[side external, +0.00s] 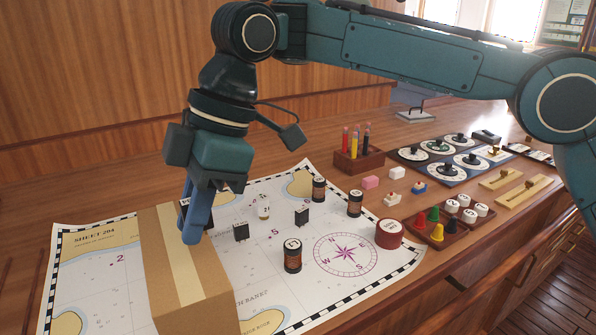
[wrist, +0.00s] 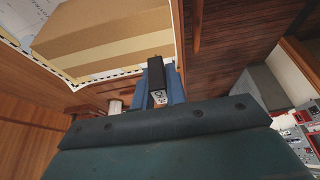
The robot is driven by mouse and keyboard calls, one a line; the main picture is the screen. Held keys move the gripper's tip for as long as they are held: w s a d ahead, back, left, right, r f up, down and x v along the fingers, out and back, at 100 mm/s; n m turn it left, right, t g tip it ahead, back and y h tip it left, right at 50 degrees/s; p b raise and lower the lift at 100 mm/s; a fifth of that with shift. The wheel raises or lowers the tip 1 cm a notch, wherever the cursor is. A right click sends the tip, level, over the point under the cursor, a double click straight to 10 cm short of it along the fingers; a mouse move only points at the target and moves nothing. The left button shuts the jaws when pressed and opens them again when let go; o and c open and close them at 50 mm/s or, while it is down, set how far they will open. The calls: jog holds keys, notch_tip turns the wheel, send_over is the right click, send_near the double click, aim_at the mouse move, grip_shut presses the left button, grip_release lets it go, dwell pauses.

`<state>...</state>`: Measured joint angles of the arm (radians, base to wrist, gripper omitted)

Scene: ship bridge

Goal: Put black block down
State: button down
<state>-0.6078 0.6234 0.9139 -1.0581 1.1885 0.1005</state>
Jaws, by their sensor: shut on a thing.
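My gripper (side external: 191,232) has its blue fingers pointing down by the cardboard box on the chart. It is shut on a black block (wrist: 156,74), which shows between the fingers in the wrist view (wrist: 160,88). The block's near end is pale with dark marks. In the side view the block is mostly hidden by the fingers and box. Two other small black blocks stand on the chart, one nearer the box (side external: 241,232) and one further right (side external: 302,217).
A tan cardboard box (side external: 196,285) stands on the chart (side external: 95,262) and also fills the wrist view's upper left (wrist: 100,35). Bare chart lies left of the box.

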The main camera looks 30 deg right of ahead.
aim_at(199, 282)
jog(key=shift+d+f, duration=0.2)
jog(key=shift+f, duration=1.1)
jog(key=shift+f, duration=2)
jog(key=shift+f, duration=0.1)
jog(key=c, duration=1.4)
grip_release()
jog(key=shift+f, duration=0.1)
